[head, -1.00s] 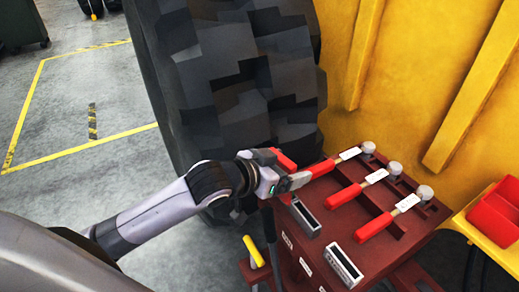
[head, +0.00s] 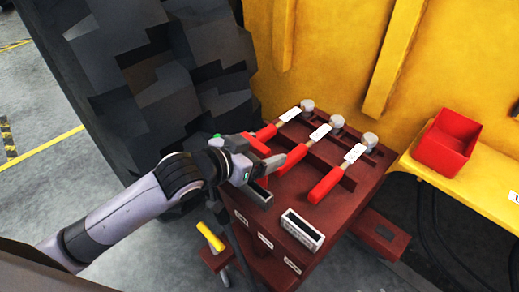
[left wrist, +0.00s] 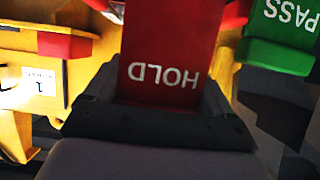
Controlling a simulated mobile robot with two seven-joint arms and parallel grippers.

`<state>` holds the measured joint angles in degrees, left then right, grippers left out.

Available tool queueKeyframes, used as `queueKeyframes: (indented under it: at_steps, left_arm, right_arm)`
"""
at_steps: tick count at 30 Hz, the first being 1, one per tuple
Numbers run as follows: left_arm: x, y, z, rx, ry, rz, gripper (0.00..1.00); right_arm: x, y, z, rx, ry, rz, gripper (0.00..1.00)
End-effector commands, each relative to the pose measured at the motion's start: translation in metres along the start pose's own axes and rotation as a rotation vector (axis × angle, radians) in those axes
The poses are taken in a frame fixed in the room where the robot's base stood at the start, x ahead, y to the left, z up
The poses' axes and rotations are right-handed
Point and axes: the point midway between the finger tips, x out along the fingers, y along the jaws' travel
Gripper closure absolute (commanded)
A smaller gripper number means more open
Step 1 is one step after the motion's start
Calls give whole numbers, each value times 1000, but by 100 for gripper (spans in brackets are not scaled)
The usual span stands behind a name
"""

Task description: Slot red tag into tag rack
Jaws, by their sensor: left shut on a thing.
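My left gripper (head: 256,168) is shut on the red tag, at the left edge of the dark red bench top. The red tag (left wrist: 172,45) fills the middle of the left wrist view, with "HOLD" in white letters, upside down there. A green tag (left wrist: 280,35) reading "PASS" is at its upper right. A grey slotted holder (head: 262,197) sits just below the gripper in the head view, partly hidden. A second, pale slotted holder (head: 302,230) stands at the front of the bench. I cannot tell which is the tag rack. My right gripper is not in view.
Several red-handled tools, one (head: 325,188) nearest, lie on the bench top (head: 290,195). A red bin (head: 447,142) stands on a yellow ledge at right. A large black tyre (head: 160,80) is behind my arm. A yellow-handled item (head: 211,237) is at the front left.

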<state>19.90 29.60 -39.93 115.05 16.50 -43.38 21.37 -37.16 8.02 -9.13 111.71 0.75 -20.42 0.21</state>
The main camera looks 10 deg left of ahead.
Motion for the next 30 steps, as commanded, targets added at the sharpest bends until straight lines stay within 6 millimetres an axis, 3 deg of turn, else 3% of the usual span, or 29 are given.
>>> queueKeyframes:
  at_steps: [4,14,30]
  left_arm:
    - [6,0,14,0,1,0,47]
    - [6,0,15,0,1,0,47]
    - [9,0,22,0,0,0,47]
  right_arm:
    - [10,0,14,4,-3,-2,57]
    - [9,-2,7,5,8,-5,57]
    - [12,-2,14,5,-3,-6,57]
